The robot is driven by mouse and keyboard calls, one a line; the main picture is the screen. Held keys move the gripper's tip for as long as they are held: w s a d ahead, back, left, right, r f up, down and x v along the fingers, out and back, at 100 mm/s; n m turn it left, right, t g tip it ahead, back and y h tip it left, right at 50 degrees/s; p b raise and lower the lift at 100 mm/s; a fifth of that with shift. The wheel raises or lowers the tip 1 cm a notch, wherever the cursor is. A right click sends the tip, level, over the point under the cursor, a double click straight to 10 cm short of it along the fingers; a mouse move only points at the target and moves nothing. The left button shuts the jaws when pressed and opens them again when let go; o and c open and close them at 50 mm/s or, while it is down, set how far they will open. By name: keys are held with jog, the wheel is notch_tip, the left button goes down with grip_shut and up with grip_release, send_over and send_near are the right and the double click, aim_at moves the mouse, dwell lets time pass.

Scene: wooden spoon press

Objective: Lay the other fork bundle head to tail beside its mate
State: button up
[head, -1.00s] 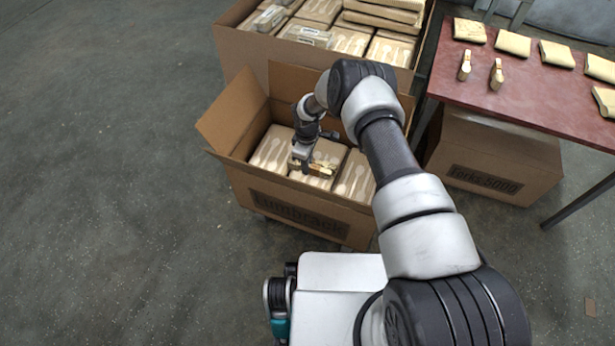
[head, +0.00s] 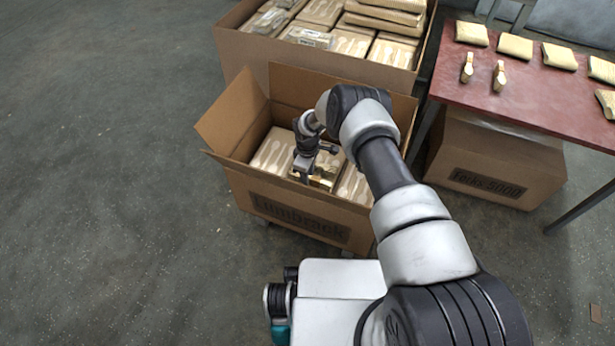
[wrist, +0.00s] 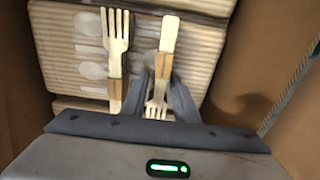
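In the wrist view one fork bundle (wrist: 116,58) with a brown band lies on the packs, tines toward the top. The other fork bundle (wrist: 168,45) is parallel to its right, handle toward the top and tines toward my wrist. My gripper (wrist: 160,82) has its fingers closed on either side of this second bundle's banded middle. A small gap separates the two bundles. In the head view my gripper (head: 316,178) is low inside the open carton (head: 297,218), and the bundles are mostly hidden. I cannot tell whether the held bundle touches the pack.
Ribbed packs with spoon prints (head: 272,153) fill the carton floor. The carton's walls and raised flaps (head: 233,110) surround my gripper closely. A larger box of packs (head: 350,42) stands behind. A red table (head: 530,90) at right holds several pouches and two small banded bundles (head: 499,77).

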jog(key=shift+r, duration=0.1)
jog(key=shift+r+p, duration=0.3)
jog(key=shift+p, duration=0.2)
notch_tip(320, 180, up, 12)
jog(key=p, duration=0.2)
jog(key=shift+f+p, duration=0.15)
jog(key=shift+p, duration=0.15)
